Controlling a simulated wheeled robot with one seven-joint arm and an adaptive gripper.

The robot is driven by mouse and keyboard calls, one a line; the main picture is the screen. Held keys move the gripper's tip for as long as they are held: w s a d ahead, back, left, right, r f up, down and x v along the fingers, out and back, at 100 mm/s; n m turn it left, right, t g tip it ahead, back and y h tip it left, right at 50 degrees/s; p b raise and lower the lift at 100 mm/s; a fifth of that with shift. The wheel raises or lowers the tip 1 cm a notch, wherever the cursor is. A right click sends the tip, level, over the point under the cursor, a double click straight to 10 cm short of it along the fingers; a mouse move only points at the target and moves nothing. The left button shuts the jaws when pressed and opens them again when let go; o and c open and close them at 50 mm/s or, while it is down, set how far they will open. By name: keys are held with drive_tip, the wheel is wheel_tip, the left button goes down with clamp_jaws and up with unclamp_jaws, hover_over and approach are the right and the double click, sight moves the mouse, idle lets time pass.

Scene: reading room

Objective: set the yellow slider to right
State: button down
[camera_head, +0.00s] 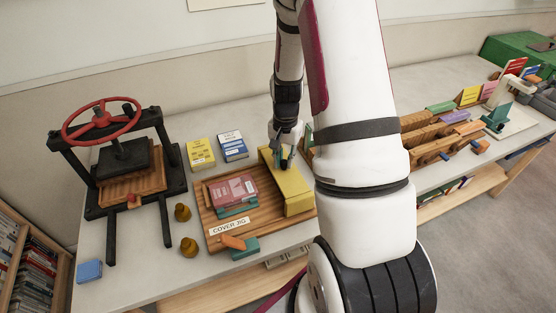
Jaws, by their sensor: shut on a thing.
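The yellow slider (293,192) is a long yellow block standing on the right part of the wooden cover jig (214,232), to the right of a small stack of books. My gripper (285,160) points down at the slider's upper face, near its far end, and is shut on it. A small dark blue-green piece shows between the fingers. My arm hides the area just right of the slider, so I cannot see how much room lies there.
A pink book (232,190) lies on the jig on a teal one. A black press with a red wheel (101,120) stands at left. Two brass knobs (187,246) and a blue block (89,271) lie nearby. Yellow (201,153) and blue (233,146) books lie behind.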

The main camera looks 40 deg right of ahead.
drive_tip(key=shift+d, duration=0.3)
drive_tip(key=c, duration=1.4)
unclamp_jaws()
drive_tip(key=shift+s, duration=0.1)
drive_tip(key=shift+c, duration=0.2)
drive_tip(key=shift+a+r, duration=0.1)
drive_tip(key=shift+r, duration=0.2)
wheel_tip(320, 180, up, 12)
drive_tip(key=shift+f, duration=0.25)
